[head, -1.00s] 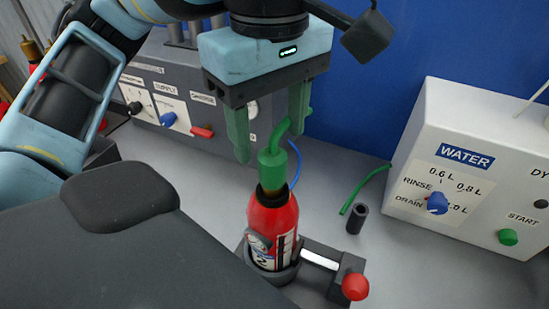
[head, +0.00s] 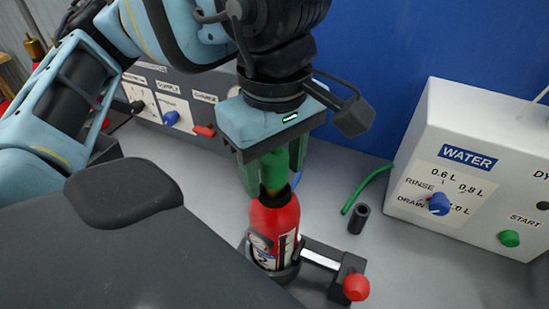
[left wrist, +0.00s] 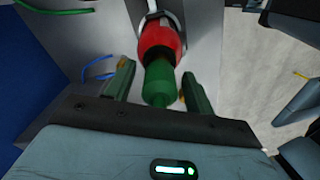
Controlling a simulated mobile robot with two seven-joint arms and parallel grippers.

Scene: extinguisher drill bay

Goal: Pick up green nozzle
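The green nozzle (head: 274,171) sits upright on top of the red extinguisher (head: 274,222), which stands in a dark holder. My left gripper (head: 272,176) is directly above, pointing down, with its green fingers on either side of the nozzle. In the left wrist view the nozzle (left wrist: 158,84) lies between the two fingers, with a gap showing on each side, so the gripper is open around it. The gripper body hides the nozzle's upper end in the head view. My right gripper is not in view.
A dark clamp with a red knob (head: 356,287) is beside the extinguisher. A small black cylinder (head: 358,219) and a green tube (head: 366,188) are to the right. The white WATER box (head: 470,190) stands further right. A grey control panel (head: 172,112) is behind at left.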

